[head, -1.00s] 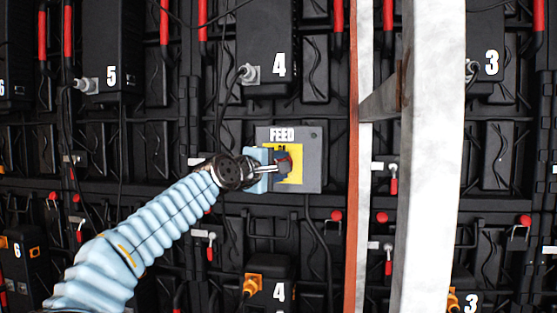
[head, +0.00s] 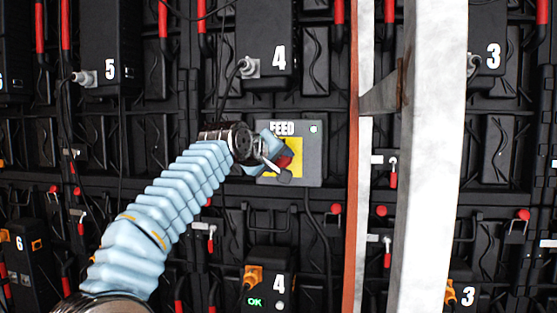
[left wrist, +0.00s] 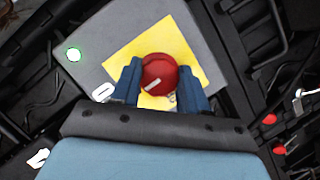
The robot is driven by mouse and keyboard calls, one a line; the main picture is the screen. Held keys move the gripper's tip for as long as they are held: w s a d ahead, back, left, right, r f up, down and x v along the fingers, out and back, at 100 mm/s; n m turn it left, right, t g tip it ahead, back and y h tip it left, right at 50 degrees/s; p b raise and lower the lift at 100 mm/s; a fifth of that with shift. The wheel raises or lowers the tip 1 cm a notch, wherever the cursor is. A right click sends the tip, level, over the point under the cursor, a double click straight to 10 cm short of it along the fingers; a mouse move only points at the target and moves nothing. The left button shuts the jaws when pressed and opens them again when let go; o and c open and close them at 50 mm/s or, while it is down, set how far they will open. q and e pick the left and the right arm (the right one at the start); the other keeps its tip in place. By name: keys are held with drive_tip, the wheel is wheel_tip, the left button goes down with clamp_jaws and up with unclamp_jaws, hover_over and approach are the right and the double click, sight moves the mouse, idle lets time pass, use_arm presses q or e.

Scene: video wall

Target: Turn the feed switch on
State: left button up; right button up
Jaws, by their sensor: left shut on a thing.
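The feed switch is a red round knob (left wrist: 160,75) with a white mark, set on a yellow plate (left wrist: 180,38) on a grey box (head: 310,150) labelled FEED. In the head view the gripper partly hides the knob. My right gripper is not in view.
A pale upright post (head: 433,150) and a thinner red-edged post (head: 358,200) stand right of the box. Black panels with cables surround it. Below, a unit marked 4 (head: 272,285) shows a green OK.

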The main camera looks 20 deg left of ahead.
use_arm(q)
drive_tip(key=shift+f, duration=0.15)
idle(0.4)
drive_tip(key=o, duration=1.1)
drive_tip(key=shift+c, duration=0.2)
drive_tip(key=shift+s, duration=0.1)
drive_tip(key=shift+s, duration=0.3)
drive_tip(key=b+v, duration=0.2)
drive_tip(key=v, duration=1.1)
drive_tip(key=shift+r, duration=0.25)
drive_tip(key=shift+w+d, duration=0.1)
